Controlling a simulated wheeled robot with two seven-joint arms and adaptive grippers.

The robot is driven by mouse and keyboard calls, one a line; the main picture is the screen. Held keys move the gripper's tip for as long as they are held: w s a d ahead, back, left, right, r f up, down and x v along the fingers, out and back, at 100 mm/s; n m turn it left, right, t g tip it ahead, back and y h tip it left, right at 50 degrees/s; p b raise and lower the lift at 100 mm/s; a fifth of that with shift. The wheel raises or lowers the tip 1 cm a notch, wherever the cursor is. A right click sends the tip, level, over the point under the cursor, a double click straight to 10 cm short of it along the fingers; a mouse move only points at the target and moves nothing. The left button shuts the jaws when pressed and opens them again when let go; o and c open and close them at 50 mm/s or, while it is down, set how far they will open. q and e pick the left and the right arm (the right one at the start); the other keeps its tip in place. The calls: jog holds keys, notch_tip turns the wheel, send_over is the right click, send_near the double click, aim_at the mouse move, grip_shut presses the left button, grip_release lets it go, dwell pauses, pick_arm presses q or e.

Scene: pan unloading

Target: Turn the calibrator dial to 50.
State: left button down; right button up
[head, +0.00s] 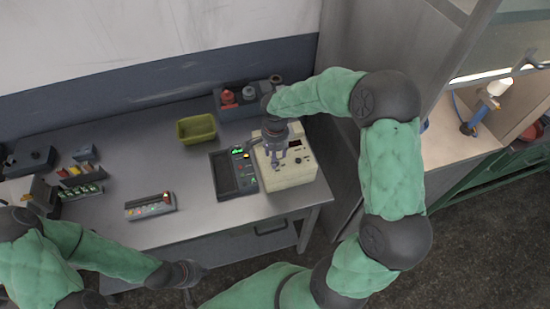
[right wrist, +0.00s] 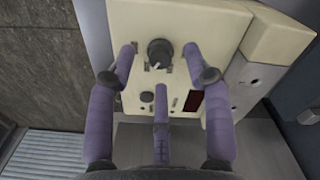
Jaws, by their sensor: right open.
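The calibrator is a cream box (head: 290,176) at the right end of the grey bench. In the right wrist view, its black dial (right wrist: 159,50) has a white pointer mark toward the bottom of the picture. My right gripper (right wrist: 160,62) is open, its purple fingers spread around the dial; contact cannot be told. In the head view, the right gripper (head: 277,160) is over the calibrator's left half and hides the dial. The dial's scale numbers cannot be read. My left gripper (head: 188,274) is low at the bench's front edge, away from the calibrator; its jaw state is unclear.
A dark tray (head: 225,176) with coloured marks stands just left of the calibrator. A green bin (head: 197,129) and a grey holder with red items (head: 229,98) are behind. A small box of coloured pieces (head: 150,206) lies front left. The bench between is clear.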

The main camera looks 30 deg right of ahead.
jog(key=shift+f, duration=1)
grip_shut()
